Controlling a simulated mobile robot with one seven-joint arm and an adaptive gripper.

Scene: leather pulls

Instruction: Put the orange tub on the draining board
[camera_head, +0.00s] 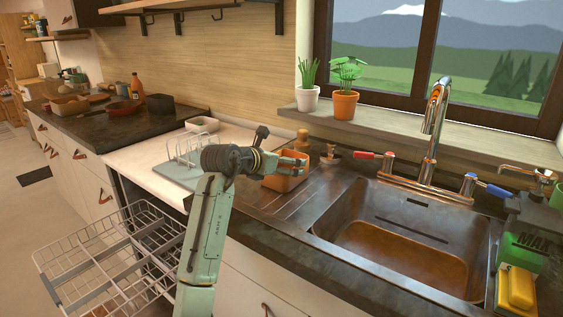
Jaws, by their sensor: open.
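The orange tub (284,182) stands upright at the back left end of the draining board (298,205), the grooved dark surface left of the sink. My gripper (296,163) is open at the tub's top, with its fingers over or beside the rim. I cannot tell whether a finger touches the tub. The wrist and fingers hide part of the rim and the tub's inside.
The sink (390,240) with its tall tap (436,120) lies to the right. A wire plate rack (185,150) is left of my wrist. A pulled-out dishwasher basket (110,260) stands low at the left.

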